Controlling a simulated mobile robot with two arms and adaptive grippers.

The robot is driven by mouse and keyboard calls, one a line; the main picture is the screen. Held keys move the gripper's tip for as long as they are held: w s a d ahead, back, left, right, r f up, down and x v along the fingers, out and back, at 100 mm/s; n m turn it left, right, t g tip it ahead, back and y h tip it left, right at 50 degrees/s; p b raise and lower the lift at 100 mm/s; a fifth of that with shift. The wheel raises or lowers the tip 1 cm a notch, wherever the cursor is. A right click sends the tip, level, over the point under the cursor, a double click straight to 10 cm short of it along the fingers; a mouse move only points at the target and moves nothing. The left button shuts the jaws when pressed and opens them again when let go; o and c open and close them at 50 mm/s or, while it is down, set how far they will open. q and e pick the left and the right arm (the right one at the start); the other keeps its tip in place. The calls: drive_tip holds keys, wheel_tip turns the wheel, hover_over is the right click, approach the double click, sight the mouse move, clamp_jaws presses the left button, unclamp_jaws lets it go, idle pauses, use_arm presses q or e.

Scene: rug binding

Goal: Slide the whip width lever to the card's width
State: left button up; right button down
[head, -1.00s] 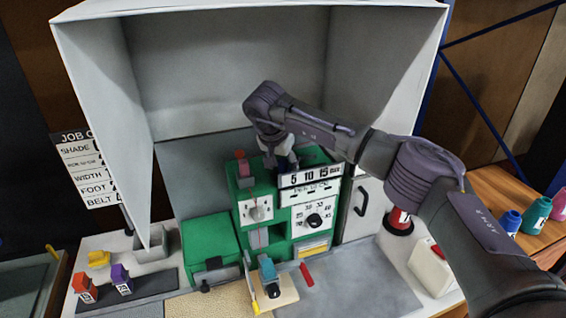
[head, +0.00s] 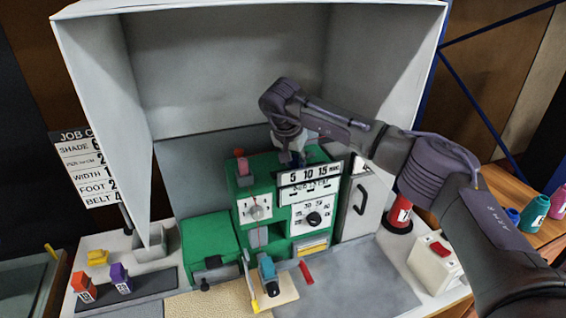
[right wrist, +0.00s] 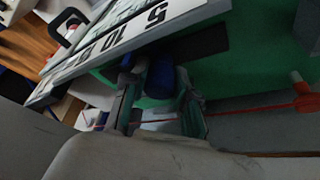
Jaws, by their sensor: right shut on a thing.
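The green machine (head: 205,243) stands in the grey hood, with a white width scale (head: 308,175) marked 5, 10, 15 on its upper front. My right gripper (head: 297,160) reaches down just behind the top of this scale. In the right wrist view, the gripper (right wrist: 158,112) is shut on the width lever, whose blue knob (right wrist: 160,78) shows between the fingers beside the scale (right wrist: 130,38). The lever's lower part and its exact reading are hidden. The job card (head: 82,170) hangs at the left; its width row shows, but its value is partly cut off by the hood wall. My left gripper is not in view.
Orange (head: 83,287) and purple (head: 120,278) spools stand on a dark strip at front left. A grey mat (head: 365,290) at front right is bare.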

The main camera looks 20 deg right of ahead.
drive_tip(key=shift+d, duration=0.5)
drive_tip(key=c, duration=0.9)
unclamp_jaws()
drive_tip(key=shift+a, duration=0.35)
drive_tip(key=shift+d, duration=0.1)
drive_tip(key=v, duration=1.2)
drive_tip(key=shift+w+d, duration=0.1)
